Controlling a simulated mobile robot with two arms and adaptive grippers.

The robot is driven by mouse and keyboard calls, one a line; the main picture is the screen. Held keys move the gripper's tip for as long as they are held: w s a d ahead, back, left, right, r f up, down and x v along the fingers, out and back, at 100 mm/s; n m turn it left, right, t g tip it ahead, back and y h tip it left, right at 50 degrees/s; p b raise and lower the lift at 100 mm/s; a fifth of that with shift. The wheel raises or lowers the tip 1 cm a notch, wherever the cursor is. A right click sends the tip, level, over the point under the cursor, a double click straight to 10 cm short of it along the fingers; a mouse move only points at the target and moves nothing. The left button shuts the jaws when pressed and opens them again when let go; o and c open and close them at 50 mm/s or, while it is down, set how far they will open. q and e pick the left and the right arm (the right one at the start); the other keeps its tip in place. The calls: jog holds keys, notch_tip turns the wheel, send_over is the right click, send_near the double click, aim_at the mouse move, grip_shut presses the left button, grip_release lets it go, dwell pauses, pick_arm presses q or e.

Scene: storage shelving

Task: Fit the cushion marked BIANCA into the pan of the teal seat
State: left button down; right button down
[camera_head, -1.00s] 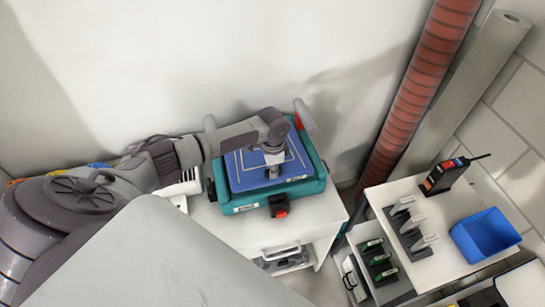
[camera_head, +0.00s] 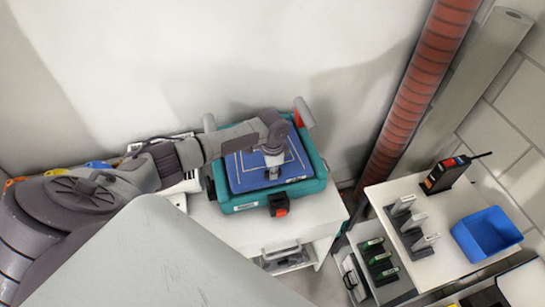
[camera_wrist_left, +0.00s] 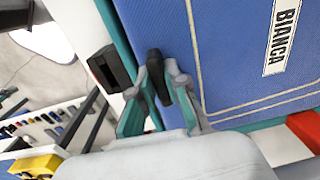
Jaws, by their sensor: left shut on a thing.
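The blue cushion (camera_head: 298,171) with light piping lies within the teal seat (camera_head: 240,208) in the head view. It looks nearly level and low between the teal rims; whether it is fully seated I cannot tell. In the left wrist view the cushion (camera_wrist_left: 235,60) shows a white label reading BIANCA. My left gripper (camera_head: 273,166) is over the cushion; in the wrist view its fingers (camera_wrist_left: 158,98) are shut on a black tab on the cushion. The arm hides part of the cushion's far side. My right gripper is not in view.
The seat stands on a white cabinet (camera_head: 225,225) against the wall. A buckle with a red button (camera_head: 279,205) sits at the seat's front. To the right, a white shelf holds a blue bin (camera_head: 486,235) and a black radio (camera_head: 445,175). A red column (camera_head: 420,90) stands behind.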

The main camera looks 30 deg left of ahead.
pick_arm(q)
jog(key=shift+f, duration=0.1)
dwell(0.3)
jog(key=c, duration=0.5)
grip_release()
jog(key=shift+c, duration=0.2)
notch_tip(320, 180, up, 6)
jog(key=p, duration=0.5)
jog(key=shift+f+p, duration=0.15)
jog(key=shift+p, duration=0.25)
jog(key=shift+r+p, duration=0.55)
jog(key=shift+r, duration=0.6)
